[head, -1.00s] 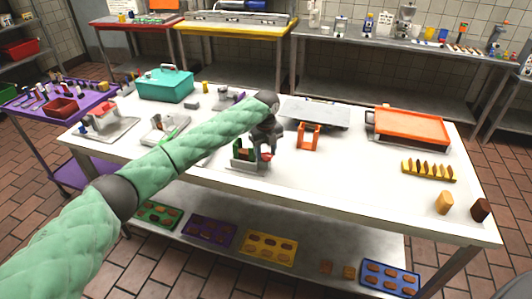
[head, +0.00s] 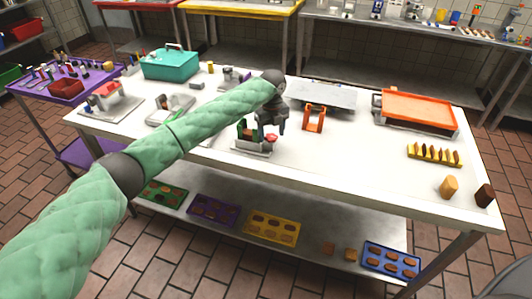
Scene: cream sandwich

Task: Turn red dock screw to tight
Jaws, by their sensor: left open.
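The red dock screw (head: 271,138) shows as a small red knob at the right side of a small grey dock (head: 253,149) with green and brown parts, near the front edge of the white table. My left gripper (head: 272,127) is open, pointing down just above the red screw. I cannot tell whether its fingers touch the screw. How far the screw is turned is too small to tell. My right gripper is not in view.
An orange holder (head: 314,118) stands close to the right of my left gripper. A grey flat plate (head: 325,96) and an orange tray (head: 418,108) lie farther back. A teal box (head: 169,64) stands at back left.

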